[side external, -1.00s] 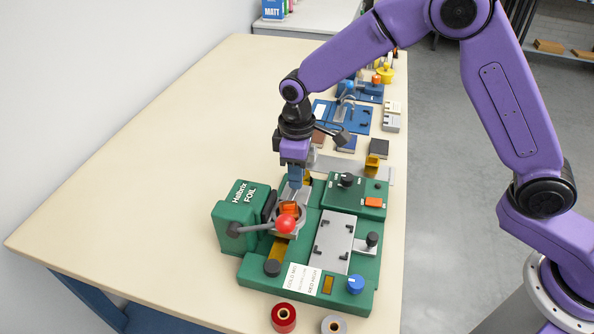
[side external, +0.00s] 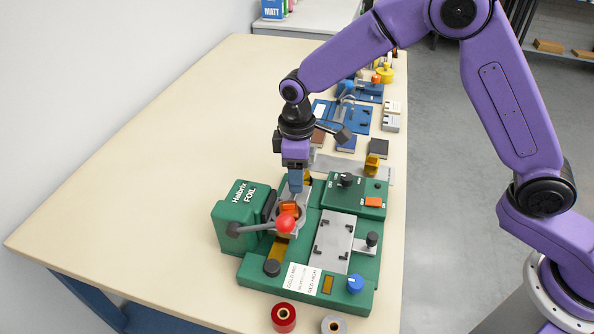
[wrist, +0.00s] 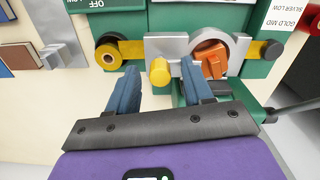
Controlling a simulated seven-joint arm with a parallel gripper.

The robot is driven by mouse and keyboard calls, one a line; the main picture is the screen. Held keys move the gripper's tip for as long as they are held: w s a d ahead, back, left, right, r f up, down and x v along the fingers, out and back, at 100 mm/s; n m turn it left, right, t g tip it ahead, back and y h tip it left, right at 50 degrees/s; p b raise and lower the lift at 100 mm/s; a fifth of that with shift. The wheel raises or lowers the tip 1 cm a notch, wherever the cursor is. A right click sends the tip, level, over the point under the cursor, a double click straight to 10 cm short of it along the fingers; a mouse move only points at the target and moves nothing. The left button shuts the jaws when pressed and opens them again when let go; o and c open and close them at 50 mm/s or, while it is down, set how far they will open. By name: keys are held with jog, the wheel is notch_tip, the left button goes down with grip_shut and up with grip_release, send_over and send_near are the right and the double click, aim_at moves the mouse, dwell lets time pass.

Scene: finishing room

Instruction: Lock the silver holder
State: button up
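In the wrist view the silver holder (wrist: 181,46) is a grey metal block with a round ring at its right end. A chunky orange lever (wrist: 211,59) sits in the ring, slightly tilted. A yellow knob (wrist: 160,71) sticks out of the block. My gripper (wrist: 158,82) is open, its two blue fingers apart with the yellow knob between and just beyond their tips. The right fingertip is close to the ring; contact cannot be told. In the side view my gripper (side external: 296,186) points down at the holder, and the orange lever (side external: 290,209) shows below it.
The holder is on the green foil machine (side external: 238,206), whose red-ball handle (side external: 285,223) stands close by. A gold foil strip (wrist: 131,50) runs behind the holder from a roll (wrist: 108,57). Foil rolls (side external: 284,317) lie in front. The table's left side is clear.

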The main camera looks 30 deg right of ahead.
jog(key=shift+r, duration=0.15)
notch_tip(320, 180, up, 17)
dwell(0.5)
dwell(0.5)
jog(key=s+d+f, duration=0.2)
jog(key=s+d, duration=0.5)
jog(key=s, duration=0.3)
jog(key=s+d+f+n, duration=0.1)
jog(key=s+d+f, duration=0.2)
jog(key=s+d, duration=0.4)
jog(key=s+d+f, duration=0.2)
jog(key=s+d, duration=0.4)
jog(key=s, duration=0.7)
jog(key=shift+s+d+f+n, duration=0.2)
jog(key=shift+d+f+n, duration=0.1)
jog(key=shift+d+f, duration=0.1)
